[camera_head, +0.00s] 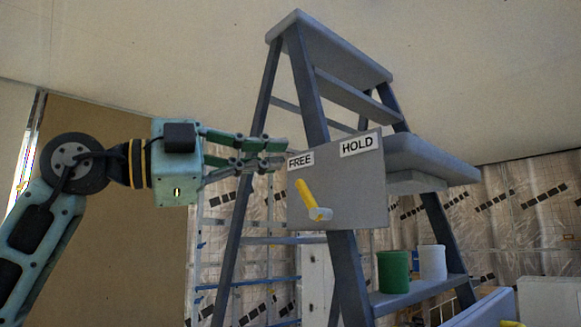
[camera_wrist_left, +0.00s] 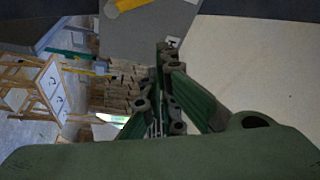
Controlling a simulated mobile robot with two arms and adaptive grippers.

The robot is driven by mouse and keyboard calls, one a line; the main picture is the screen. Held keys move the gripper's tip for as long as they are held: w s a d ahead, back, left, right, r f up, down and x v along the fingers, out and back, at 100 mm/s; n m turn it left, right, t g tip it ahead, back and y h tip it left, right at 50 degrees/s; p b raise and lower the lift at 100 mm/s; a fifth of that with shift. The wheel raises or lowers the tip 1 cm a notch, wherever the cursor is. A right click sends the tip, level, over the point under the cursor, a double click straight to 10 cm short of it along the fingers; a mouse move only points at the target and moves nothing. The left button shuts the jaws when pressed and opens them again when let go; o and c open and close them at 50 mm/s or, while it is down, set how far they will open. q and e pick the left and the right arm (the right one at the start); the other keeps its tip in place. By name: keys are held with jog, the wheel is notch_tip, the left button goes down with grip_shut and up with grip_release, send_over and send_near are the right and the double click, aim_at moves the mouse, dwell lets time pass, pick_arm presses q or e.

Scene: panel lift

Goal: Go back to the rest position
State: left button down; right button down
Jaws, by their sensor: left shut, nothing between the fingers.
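My left gripper (camera_head: 275,153) comes in from the left in the head view, its green fingers shut and empty. Its tips are close to the left edge of a grey panel (camera_head: 357,200); I cannot tell whether they touch. The panel is on a stepladder (camera_head: 318,110) and carries the labels FREE (camera_head: 301,160) and HOLD (camera_head: 358,145). A yellow lever (camera_head: 307,195) on the panel slants from upper left to lower right, below the fingertips and apart from them. In the left wrist view the gripper (camera_wrist_left: 165,50) also shows shut, with the yellow lever (camera_wrist_left: 130,4) at the top edge. My right gripper is out of view.
A green can (camera_head: 393,272) and a white can (camera_head: 432,263) stand on a lower step at the right. A grey platform (camera_head: 430,160) juts out right of the panel. Wrapped wall insulation (camera_head: 530,200) lies behind. The left wrist view shows wooden frames (camera_wrist_left: 45,90).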

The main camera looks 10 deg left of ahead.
pick_arm(q)
jog(key=shift+s+a+f, duration=0.15)
jog(key=shift+s+a, duration=0.05)
jog(key=shift+a, duration=0.35)
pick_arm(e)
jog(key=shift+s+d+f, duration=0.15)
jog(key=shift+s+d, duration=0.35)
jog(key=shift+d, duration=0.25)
